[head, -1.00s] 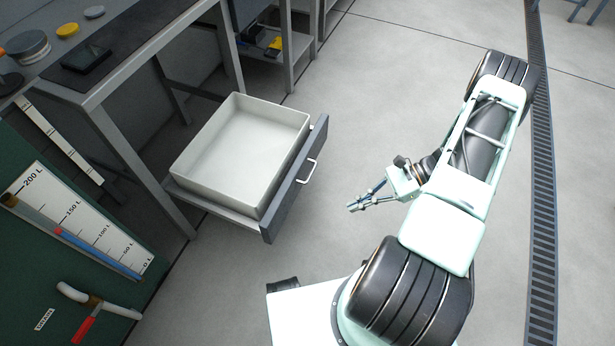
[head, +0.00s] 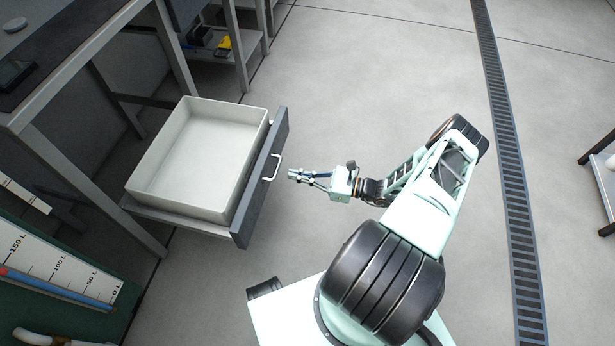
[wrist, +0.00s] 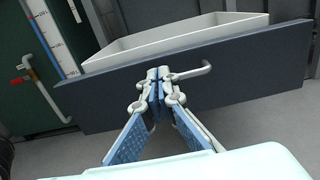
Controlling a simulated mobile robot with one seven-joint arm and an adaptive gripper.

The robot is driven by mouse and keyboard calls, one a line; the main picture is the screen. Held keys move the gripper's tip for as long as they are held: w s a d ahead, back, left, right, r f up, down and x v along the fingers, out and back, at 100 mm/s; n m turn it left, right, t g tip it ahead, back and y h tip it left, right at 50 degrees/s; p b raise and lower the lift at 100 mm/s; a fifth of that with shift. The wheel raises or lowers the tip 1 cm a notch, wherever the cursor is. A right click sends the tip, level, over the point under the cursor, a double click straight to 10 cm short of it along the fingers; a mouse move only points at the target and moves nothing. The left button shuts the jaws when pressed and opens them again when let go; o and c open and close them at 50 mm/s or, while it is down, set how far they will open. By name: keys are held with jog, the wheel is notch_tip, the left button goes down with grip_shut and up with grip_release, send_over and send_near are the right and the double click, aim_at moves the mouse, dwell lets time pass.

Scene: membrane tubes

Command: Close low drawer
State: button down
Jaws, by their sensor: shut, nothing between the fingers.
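The low drawer stands pulled out from under the bench, with a dark grey front (head: 262,178) and a pale bar handle (head: 273,168). A white open tray (head: 201,160) sits in it and looks empty. My gripper (head: 291,175) is shut and empty, pointing left at the drawer front, just right of the handle. In the wrist view the closed fingertips (wrist: 158,75) overlap the drawer front (wrist: 230,85), by the left end of the handle (wrist: 193,73). I cannot tell whether they touch it.
The grey bench frame (head: 90,190) stands around the drawer's left side. A green panel with a litre scale (head: 65,270) is at lower left. A shelf unit (head: 215,45) stands at the back. The floor (head: 380,80) behind and right of my arm is clear.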

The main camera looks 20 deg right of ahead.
aim_at(263, 168)
jog(key=x, duration=0.7)
jog(key=shift+w+a+b, duration=0.2)
jog(key=shift+a+b, duration=0.05)
jog(key=shift+b, duration=0.15)
